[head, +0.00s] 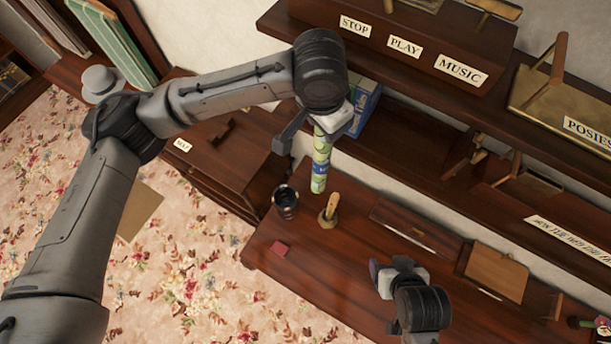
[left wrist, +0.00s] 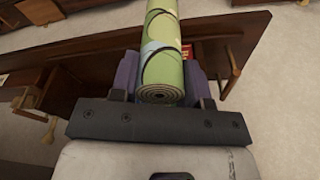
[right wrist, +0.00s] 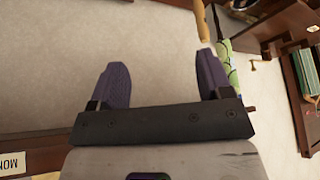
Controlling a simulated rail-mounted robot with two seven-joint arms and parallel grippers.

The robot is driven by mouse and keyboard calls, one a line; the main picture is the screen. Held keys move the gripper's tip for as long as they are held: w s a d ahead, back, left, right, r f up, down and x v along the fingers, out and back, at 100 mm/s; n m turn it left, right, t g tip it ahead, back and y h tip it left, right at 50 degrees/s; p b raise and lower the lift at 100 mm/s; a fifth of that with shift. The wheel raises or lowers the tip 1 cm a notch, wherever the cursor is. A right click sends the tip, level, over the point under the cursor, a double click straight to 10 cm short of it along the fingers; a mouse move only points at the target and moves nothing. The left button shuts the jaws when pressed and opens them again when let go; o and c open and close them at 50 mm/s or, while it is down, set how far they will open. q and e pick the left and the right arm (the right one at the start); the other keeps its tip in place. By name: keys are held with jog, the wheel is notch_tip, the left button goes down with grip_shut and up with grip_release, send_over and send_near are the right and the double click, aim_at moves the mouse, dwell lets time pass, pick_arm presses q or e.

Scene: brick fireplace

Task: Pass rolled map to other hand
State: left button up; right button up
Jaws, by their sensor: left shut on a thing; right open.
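The rolled map (head: 320,165) is a green tube with blue and pale patches. In the head view it hangs nearly upright below my left gripper (head: 322,122), above the desk. In the left wrist view the map (left wrist: 162,62) lies between the two purple fingers, its spiral end facing the camera. My left gripper is shut on it. My right gripper (head: 390,268) is low over the desk, right of and nearer than the map, apart from it. In the right wrist view its fingers (right wrist: 162,68) are spread and empty. The map (right wrist: 228,65) shows there beyond the right-hand finger.
On the dark wooden desk (head: 335,265) stand a dark cup (head: 285,203) and a wooden-handled stamp (head: 328,212), close to the map's lower end. A small red block (head: 278,249) lies in front. A shelf (head: 440,105) with signs runs behind. The desk's front left is mostly clear.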

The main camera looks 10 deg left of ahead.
jog(key=w+a+r+n, duration=0.2)
jog(key=w+a, duration=0.2)
jog(key=a, duration=0.5)
jog(key=m+t+h, duration=0.2)
jog(key=m+t, duration=0.3)
jog(key=t, duration=0.7)
send_near(315, 154)
jog(key=w, duration=1.1)
jog(key=shift+w+d, duration=0.2)
jog(key=shift+w, duration=0.05)
